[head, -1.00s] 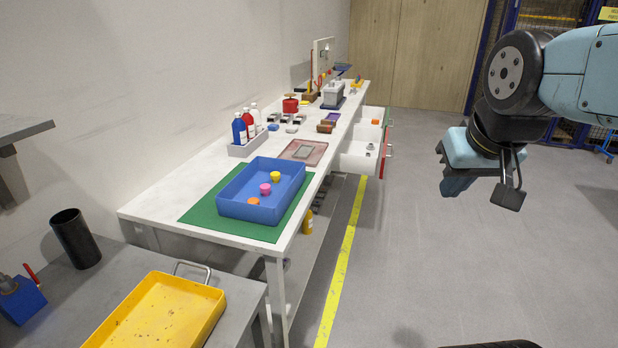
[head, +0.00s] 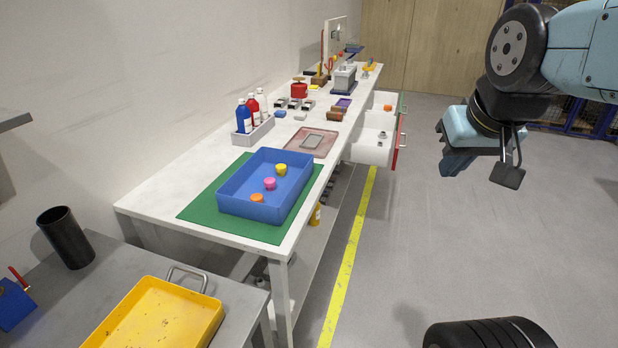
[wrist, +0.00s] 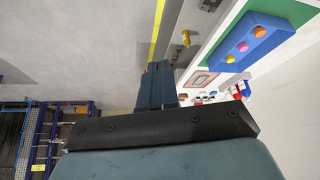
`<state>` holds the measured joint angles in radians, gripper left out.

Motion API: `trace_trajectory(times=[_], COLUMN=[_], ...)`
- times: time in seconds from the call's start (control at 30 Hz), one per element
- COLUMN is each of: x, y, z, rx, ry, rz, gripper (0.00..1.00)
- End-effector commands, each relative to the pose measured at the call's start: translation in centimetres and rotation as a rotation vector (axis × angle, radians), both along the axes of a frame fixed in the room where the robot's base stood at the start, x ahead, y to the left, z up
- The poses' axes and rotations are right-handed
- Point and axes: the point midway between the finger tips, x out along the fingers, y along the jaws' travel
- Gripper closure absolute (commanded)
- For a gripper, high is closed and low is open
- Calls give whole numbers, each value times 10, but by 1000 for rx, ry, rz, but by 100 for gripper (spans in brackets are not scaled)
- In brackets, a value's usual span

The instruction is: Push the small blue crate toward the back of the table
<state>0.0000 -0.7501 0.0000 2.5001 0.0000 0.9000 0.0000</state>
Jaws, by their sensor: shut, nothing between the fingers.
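The blue crate (head: 255,208) is an open shallow box on a green mat (head: 200,208) at the near end of the long white table (head: 160,196). A yellow, a pink and an orange piece lie inside it. The crate also shows in the wrist view (wrist: 235,58) at the upper right. My gripper (head: 456,166) hangs over the floor to the right of the table, well apart from the crate. Its fingers (wrist: 155,85) are shut and empty in the wrist view.
A grey rack of bottles (head: 253,132) and a reddish tray (head: 311,142) stand beyond the crate. Open drawers (head: 372,145) stick out from the table's right side. A yellow tray (head: 155,320) lies on the grey table in front.

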Motion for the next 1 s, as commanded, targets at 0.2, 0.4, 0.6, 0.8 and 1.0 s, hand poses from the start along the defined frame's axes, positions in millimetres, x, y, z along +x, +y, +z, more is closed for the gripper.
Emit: trace_trajectory(times=[0.2, 0.4, 0.6, 0.8, 1.0], x=[5, 23, 45, 69, 96], y=[5, 24, 48, 70, 90], z=[-6, -31, -57, -81, -103], rx=[36, 175, 355, 542, 733], ry=[45, 207, 399, 582, 753], rz=[-16, -82, -173, -276, -386], gripper=[100, 100, 100, 100, 100])
